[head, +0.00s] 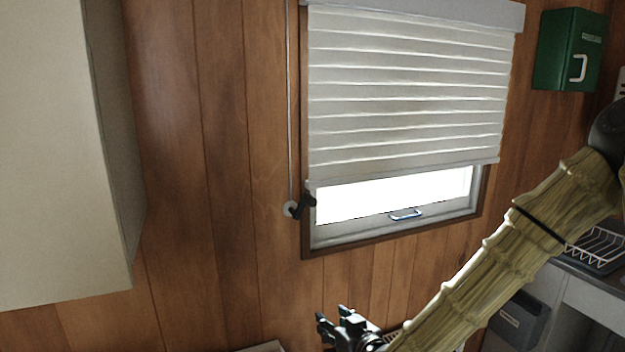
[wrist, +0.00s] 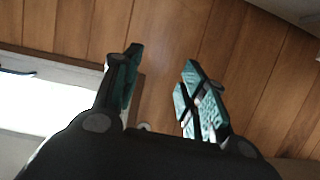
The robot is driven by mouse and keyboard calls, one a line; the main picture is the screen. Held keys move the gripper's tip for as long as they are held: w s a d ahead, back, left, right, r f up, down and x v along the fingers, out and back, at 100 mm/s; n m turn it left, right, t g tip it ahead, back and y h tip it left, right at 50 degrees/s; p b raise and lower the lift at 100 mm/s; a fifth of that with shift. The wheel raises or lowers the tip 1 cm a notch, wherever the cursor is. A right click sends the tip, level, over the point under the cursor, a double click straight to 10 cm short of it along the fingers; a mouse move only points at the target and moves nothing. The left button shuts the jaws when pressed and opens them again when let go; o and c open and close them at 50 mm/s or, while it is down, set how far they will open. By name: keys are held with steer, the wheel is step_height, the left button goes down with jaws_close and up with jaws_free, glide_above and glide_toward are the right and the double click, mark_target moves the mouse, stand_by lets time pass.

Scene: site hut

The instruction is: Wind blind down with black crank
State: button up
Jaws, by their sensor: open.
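The white slatted blind (head: 408,95) hangs over the window in the head view. Its bottom rail is above the sill, and a bright strip of glass shows below it. The black crank (head: 304,206) sits on a round white mount on the wall, at the lower left of the window frame, under a thin vertical rod. My gripper (head: 333,325) is below and to the right of the crank, apart from it. In the wrist view my gripper (wrist: 158,85) is open with nothing between its teal-padded fingers. A small round pale part, perhaps the crank mount, shows just between the finger bases.
A pale cabinet (head: 60,150) juts out at the left. A green box (head: 569,50) hangs on the wall at the upper right. A dish rack (head: 600,248) stands on the counter at the right. The wood wall around the crank is clear.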

mark_target(315, 203)
steer(key=w+a+r+n+t+y+p, duration=0.1)
steer(key=w+r+t+p, duration=0.15)
steer(key=r, duration=0.95)
steer(key=w+r+t+p, duration=0.1)
steer(key=r+p, duration=0.3)
steer(key=r, duration=0.9)
steer(key=shift+p+x, duration=2)
steer(key=shift+x, duration=3.6)
jaws_close()
